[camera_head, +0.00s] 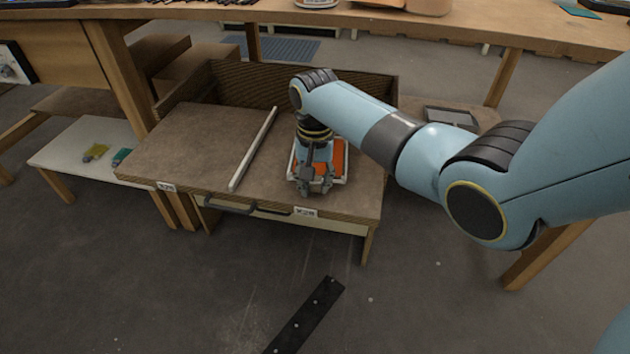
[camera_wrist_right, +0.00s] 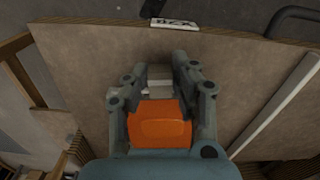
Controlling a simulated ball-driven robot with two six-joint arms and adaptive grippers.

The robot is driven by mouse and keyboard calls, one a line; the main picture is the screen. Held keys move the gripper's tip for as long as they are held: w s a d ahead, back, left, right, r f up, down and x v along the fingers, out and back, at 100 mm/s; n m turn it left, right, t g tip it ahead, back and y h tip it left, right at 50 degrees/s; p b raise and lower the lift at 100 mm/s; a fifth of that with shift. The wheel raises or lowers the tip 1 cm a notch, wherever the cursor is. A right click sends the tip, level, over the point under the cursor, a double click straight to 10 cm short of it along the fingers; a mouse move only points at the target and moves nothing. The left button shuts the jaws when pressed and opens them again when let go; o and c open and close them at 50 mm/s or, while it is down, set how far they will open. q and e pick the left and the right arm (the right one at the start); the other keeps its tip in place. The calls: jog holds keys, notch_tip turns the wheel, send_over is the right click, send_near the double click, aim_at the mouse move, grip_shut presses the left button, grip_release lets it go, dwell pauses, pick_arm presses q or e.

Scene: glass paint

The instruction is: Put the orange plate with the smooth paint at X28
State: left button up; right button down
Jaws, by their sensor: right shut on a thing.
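The orange plate (camera_head: 340,160) with a pale edge is at the right part of the brown drawer-table top (camera_head: 200,145), behind the right-hand label (camera_head: 305,212). My right gripper (camera_head: 315,186) points down over it and covers part of it. In the right wrist view the orange plate (camera_wrist_right: 158,128) shows between the two fingers of my right gripper (camera_wrist_right: 160,85), which is shut on it. The label X28 (camera_wrist_right: 174,24) appears upside down at the board's edge there. Whether the plate touches the board is hard to tell. My left gripper is not in view.
A pale strip (camera_head: 254,148) divides the board, left of the plate. Another label (camera_head: 165,187) marks the left part, which is bare. Dark handles (camera_head: 228,205) are at the front edge. A low white table (camera_head: 85,150) at left bears a yellow and a teal piece.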

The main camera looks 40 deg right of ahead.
jog(key=shift+f, duration=0.55)
dwell(0.5)
jog(key=shift+r, duration=0.1)
dwell(0.8)
jog(key=shift+c, duration=1.8)
grip_release()
jog(key=shift+r+p, duration=0.1)
jog(key=shift+p, duration=0.2)
notch_tip(320, 180, up, 8)
jog(key=p, duration=0.8)
